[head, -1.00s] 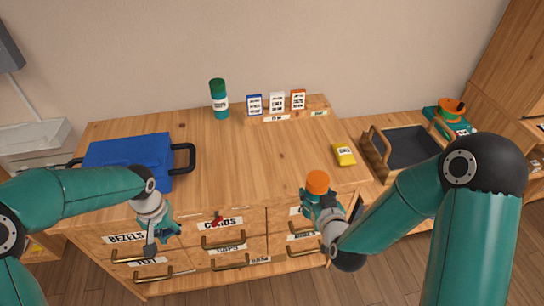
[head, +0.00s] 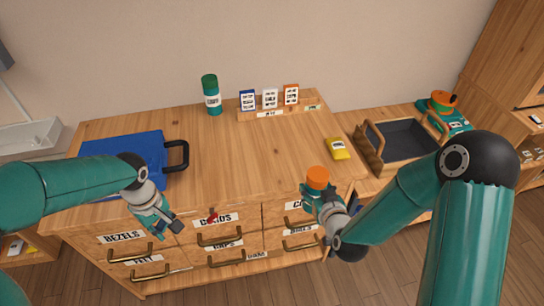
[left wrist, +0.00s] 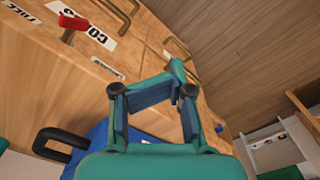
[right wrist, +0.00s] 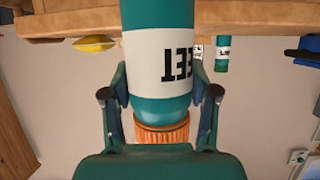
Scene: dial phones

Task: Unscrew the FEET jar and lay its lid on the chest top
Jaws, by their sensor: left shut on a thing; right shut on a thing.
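The FEET jar (right wrist: 158,62) is teal with a white label and a ribbed orange lid (head: 317,178). The lid sits on it, facing up in the head view. My right gripper (head: 322,202) is shut around the jar and holds it upright at the chest's front edge; the right wrist view, upside down, shows one finger on each side. The wooden chest top (head: 250,150) has a bare middle. My left gripper (head: 166,230) is in front of the drawers at the left, apart from the jar. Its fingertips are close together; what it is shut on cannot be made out.
A blue case (head: 125,150) with a black handle covers the chest top's left. A green jar (head: 212,98) and a rack (head: 275,112) with small boxes stand at the back. A yellow packet (head: 338,148) lies at the right. A red handle (head: 212,215) sticks out at the drawers.

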